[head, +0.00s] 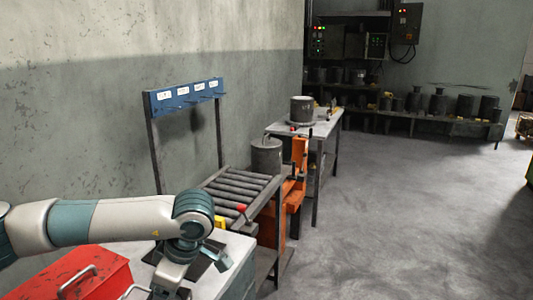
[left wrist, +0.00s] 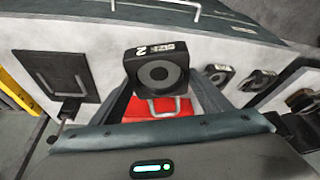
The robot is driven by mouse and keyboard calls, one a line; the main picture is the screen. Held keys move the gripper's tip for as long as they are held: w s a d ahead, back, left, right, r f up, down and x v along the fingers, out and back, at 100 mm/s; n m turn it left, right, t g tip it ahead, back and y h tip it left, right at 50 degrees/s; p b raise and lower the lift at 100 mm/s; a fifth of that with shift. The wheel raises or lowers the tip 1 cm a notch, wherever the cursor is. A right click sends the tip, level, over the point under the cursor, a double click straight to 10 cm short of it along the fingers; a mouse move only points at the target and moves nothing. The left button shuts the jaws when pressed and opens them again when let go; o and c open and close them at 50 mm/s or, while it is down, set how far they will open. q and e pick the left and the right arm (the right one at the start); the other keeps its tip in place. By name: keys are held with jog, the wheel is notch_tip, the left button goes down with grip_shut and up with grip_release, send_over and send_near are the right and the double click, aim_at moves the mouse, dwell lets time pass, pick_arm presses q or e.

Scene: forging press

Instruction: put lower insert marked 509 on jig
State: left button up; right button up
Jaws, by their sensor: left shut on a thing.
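I cannot identify the jig for certain. My right gripper is not in view.
Several similar dark round parts (left wrist: 258,80) lie at right in the left wrist view; a black square plate (left wrist: 62,76) lies at left. A red toolbox (head: 82,277) stands on the near table. Beyond are a roller conveyor (head: 238,187) and a blue sign rack (head: 187,96). Floor at right is clear.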

pick_arm(q)
jog(key=m+t, duration=0.1)
jog(key=m, duration=0.1)
jog(key=s+m, duration=0.1)
jog(key=m, duration=0.1)
jog(key=shift+d+r+m+t+h, duration=0.1)
jog(key=shift+r+m+t+h, duration=0.1)
jog(key=shift+m+t+h, duration=0.15)
jog(key=m, duration=0.1)
jog(key=m+t, duration=0.1)
jog(key=m, duration=0.1)
jog(key=shift+s+d+r+m+h, duration=0.15)
jog(key=shift+s+m+h, duration=0.1)
jog(key=shift+s+h, duration=0.1)
jog(key=m, duration=0.2)
jog(key=m+t+h, duration=0.1)
jog(key=shift+s+r+m, duration=0.25)
jog(key=shift+s+m, duration=0.05)
jog(key=shift+s, duration=0.1)
jog(key=m, duration=0.1)
jog(key=m+h, duration=0.1)
jog(key=m, duration=0.1)
jog(key=s+m+h, duration=0.1)
jog(key=m, duration=0.1)
jog(key=shift+s+d+r+t, duration=0.1)
jog(key=shift+d+r+t, duration=0.1)
jog(key=shift+d+t, duration=0.1)
